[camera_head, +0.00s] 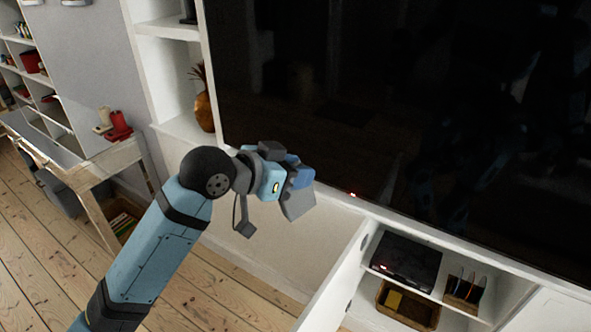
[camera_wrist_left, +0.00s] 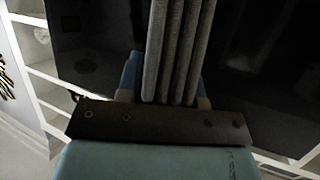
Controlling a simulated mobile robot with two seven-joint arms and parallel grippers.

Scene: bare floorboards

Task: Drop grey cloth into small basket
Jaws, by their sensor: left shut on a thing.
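The grey cloth (camera_head: 298,206) hangs from my left gripper (camera_head: 298,182), which is shut on it in front of the large dark screen. In the left wrist view the cloth (camera_wrist_left: 178,50) stands up as several grey folds between the blue fingers. A brown basket (camera_head: 428,322) with a yellow thing in it sits low in the open cabinet, below and to the right of the gripper. My right gripper is not in view.
The cabinet door (camera_head: 338,285) stands open left of the baskets. A black box (camera_head: 408,262) lies on the shelf above the basket. A vase (camera_head: 204,108) stands on the white shelf, and a desk (camera_head: 85,170) is at left. Bare floorboards (camera_head: 40,270) lie at lower left.

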